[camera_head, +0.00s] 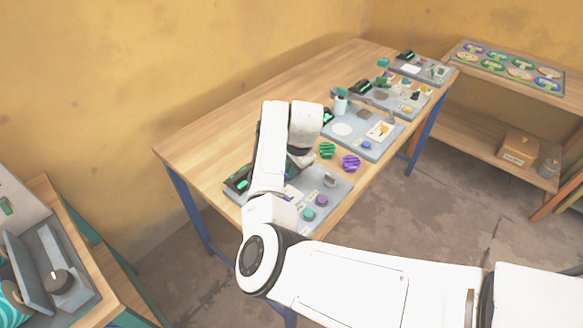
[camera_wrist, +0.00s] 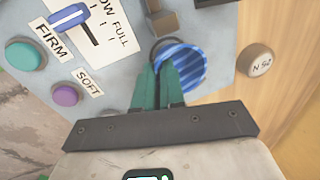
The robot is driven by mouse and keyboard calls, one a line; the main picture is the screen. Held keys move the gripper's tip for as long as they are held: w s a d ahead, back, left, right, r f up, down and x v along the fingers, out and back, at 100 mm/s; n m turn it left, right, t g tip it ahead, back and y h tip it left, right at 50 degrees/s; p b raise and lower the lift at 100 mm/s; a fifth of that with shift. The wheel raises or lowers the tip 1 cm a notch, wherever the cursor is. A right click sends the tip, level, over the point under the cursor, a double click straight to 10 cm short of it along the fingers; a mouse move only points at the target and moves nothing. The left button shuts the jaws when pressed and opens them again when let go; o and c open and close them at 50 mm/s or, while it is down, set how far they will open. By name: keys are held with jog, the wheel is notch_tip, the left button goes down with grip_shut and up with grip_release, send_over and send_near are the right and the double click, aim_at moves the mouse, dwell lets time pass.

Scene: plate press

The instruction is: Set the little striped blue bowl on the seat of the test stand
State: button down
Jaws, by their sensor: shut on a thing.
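The little striped blue bowl (camera_wrist: 190,68) shows in the wrist view, just beyond my fingertips. My gripper (camera_wrist: 159,68) has teal fingers close together, shut on the bowl's near left side. The fingers cover part of the bowl. The bowl is over or near the edge of a grey panel (camera_wrist: 118,92), where a dark curved edge shows behind it; I cannot tell whether it touches anything below. In the head view my arm hides the gripper and the bowl. The near grey station (camera_head: 331,194) lies on the wooden table there. I cannot make out the seat.
The panel has a blue-handled slider (camera_wrist: 70,16), a teal FIRM button (camera_wrist: 25,56) and a purple SOFT button (camera_wrist: 67,95). A round piece marked N 50 (camera_wrist: 258,59) is at the right. Green (camera_head: 327,150) and purple (camera_head: 350,163) striped bowls stand beside the near station. More stations line the table (camera_head: 235,117).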

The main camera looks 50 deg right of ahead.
aim_at(297, 185)
jog(key=shift+f, duration=0.5)
dwell(0.5)
jog(key=c, duration=1.1)
grip_release()
jog(key=shift+c, duration=0.2)
jog(key=b+v, duration=0.1)
jog(key=v, duration=0.9)
jog(key=shift+r, duration=0.35)
jog(key=shift+s, duration=0.1)
